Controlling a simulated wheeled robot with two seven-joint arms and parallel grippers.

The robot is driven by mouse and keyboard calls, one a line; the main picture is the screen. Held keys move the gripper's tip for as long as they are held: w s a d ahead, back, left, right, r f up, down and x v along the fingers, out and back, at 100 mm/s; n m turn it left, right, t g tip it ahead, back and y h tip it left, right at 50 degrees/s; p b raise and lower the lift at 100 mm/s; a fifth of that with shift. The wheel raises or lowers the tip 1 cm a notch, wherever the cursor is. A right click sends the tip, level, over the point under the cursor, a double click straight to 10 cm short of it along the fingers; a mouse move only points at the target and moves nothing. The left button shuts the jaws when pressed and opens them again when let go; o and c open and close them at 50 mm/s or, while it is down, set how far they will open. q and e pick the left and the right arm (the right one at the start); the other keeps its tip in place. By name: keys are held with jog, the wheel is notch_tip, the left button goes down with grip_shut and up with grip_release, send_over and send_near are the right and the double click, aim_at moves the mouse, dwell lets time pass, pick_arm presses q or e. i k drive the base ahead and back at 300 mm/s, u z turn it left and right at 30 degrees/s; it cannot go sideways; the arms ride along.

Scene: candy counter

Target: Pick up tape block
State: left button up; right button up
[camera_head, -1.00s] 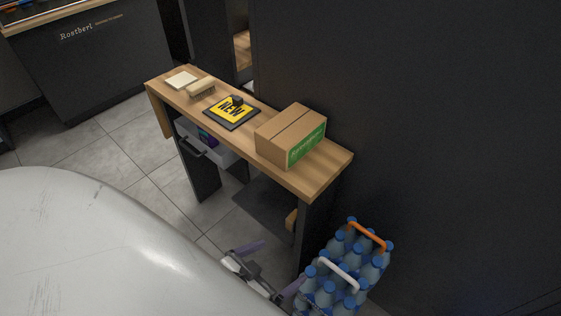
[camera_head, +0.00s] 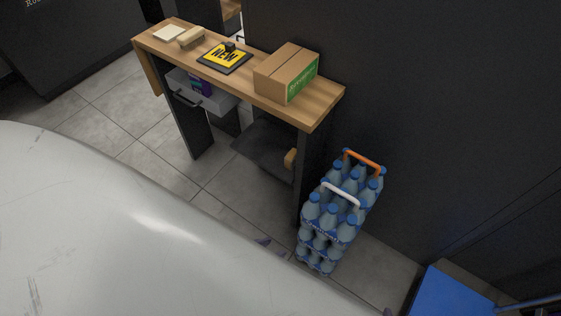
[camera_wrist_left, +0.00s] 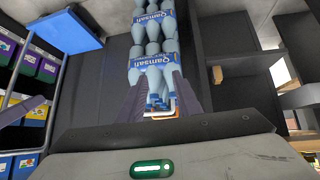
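Nothing in view is clearly marked as a tape block, and I cannot tell which thing it is. A small tan block with rounded edges (camera_head: 190,37) lies on the wooden counter (camera_head: 312,113). A small dark object (camera_head: 229,46) sits on the yellow "NEW" sign (camera_head: 224,57). My left gripper (camera_wrist_left: 159,86) is open in the left wrist view, with bottle packs (camera_wrist_left: 153,45) in front of its fingers.
A cardboard box (camera_head: 279,76) stands at the counter's right end. Blue-capped bottle packs (camera_head: 327,225), with white and orange handles, stand on the floor by the counter's leg. A blue panel (camera_head: 450,292) is at lower right. Tiled floor is open left of the counter.

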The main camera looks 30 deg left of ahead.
aim_at(290, 159)
jog(key=k, duration=0.65)
jog(key=u, duration=1.25)
jog(key=i, duration=1.05)
jog(key=z, duration=0.9)
